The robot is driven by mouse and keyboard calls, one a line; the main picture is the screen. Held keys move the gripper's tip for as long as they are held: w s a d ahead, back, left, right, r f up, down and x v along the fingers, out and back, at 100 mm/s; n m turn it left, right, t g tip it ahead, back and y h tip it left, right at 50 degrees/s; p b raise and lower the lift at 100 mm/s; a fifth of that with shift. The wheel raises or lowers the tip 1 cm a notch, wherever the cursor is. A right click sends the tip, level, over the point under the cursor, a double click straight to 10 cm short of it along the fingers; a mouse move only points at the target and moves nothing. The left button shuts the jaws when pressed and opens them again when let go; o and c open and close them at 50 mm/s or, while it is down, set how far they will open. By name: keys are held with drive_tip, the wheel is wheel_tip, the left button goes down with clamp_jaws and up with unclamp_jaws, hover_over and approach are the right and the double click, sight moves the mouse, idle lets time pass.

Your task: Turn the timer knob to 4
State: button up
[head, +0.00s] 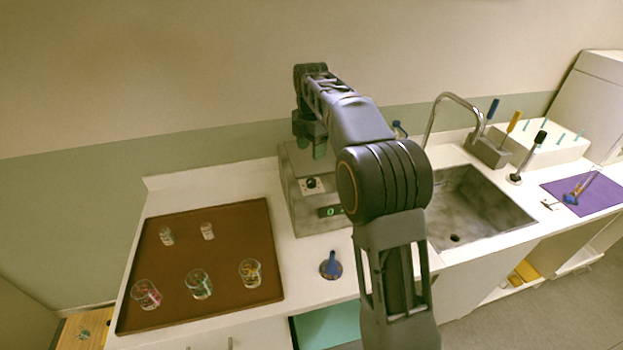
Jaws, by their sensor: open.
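The timer knob (311,183) is a small black knob on a light plate, on the front of a grey box-shaped device (297,211) on the counter. A dark display (330,211) below and right of the knob shows a green digit that looks like 0; my arm hides part of the device's right side. My gripper (318,152) hangs over the device's top, above and behind the knob, apart from the knob. It is open, though its fingertips are small and partly hidden. The knob's pointer and any scale marks are too small to read.
A brown tray (235,225) with several glasses lies left of the device. A blue-handled item (331,265) stands in front of it. A sink (480,212) with a curved tap (432,118) lies to the right, with a tool block (487,151) and purple mat (598,194) beyond.

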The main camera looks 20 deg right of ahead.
sight(311, 181)
wheel_tip(311, 181, down, 11)
drive_tip(key=shift+f+p, duration=0.15)
drive_tip(key=shift+p, duration=0.45)
drive_tip(key=shift+c, duration=0.5)
drive_tip(key=c, duration=0.8)
drive_tip(key=shift+m, duration=0.3)
